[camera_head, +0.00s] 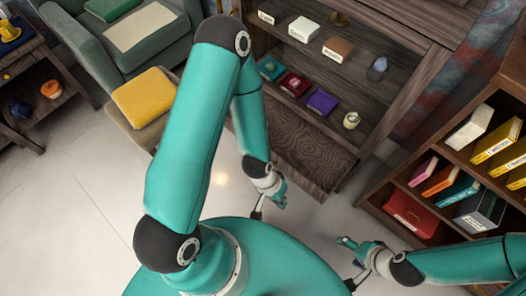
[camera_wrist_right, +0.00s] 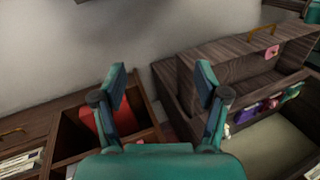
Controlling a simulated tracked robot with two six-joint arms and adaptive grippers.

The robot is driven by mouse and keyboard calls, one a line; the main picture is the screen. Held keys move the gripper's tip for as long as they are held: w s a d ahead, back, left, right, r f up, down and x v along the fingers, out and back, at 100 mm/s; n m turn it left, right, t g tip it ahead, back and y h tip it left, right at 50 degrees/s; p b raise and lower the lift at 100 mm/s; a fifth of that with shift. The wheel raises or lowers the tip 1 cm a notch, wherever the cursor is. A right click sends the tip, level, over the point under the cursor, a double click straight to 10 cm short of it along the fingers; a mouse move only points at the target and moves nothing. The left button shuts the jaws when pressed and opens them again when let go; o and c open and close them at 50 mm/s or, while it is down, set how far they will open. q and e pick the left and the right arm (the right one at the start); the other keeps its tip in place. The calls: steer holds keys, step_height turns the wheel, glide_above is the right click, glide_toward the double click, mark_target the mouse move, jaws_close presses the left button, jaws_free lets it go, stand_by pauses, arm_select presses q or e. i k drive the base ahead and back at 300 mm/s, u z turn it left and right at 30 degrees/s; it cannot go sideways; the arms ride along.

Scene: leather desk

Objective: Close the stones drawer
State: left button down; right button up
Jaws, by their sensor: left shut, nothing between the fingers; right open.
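A dark wooden cabinet (camera_head: 437,62) stands at the top centre of the head view. A swirl-grained wooden panel (camera_head: 310,152) juts out low at its front; I cannot tell whether this is the stones drawer, as no such label is readable. My left gripper (camera_head: 280,196) is shut and empty, just below the panel's left part; I cannot tell whether it touches. My right gripper (camera_head: 352,250) is open and empty over the floor, apart from the cabinet. Its spread fingers also show in the right wrist view (camera_wrist_right: 161,90). That view shows wooden furniture with a brass handle (camera_wrist_right: 262,29) at right.
The cabinet shelves hold labelled boxes, including a purple box (camera_head: 321,102), and a white jar (camera_head: 351,120). A bookcase (camera_head: 375,205) with books stands at the right. A green armchair (camera_head: 85,55) and a stool with a yellow cushion (camera_head: 143,97) are at left. Floor shows between them.

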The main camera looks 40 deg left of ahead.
mark_target(317, 163)
steer(key=u, duration=1.05)
steer(key=k, duration=0.7)
steer(key=z, duration=0.4)
steer(key=i, duration=1)
steer(key=z, duration=0.05)
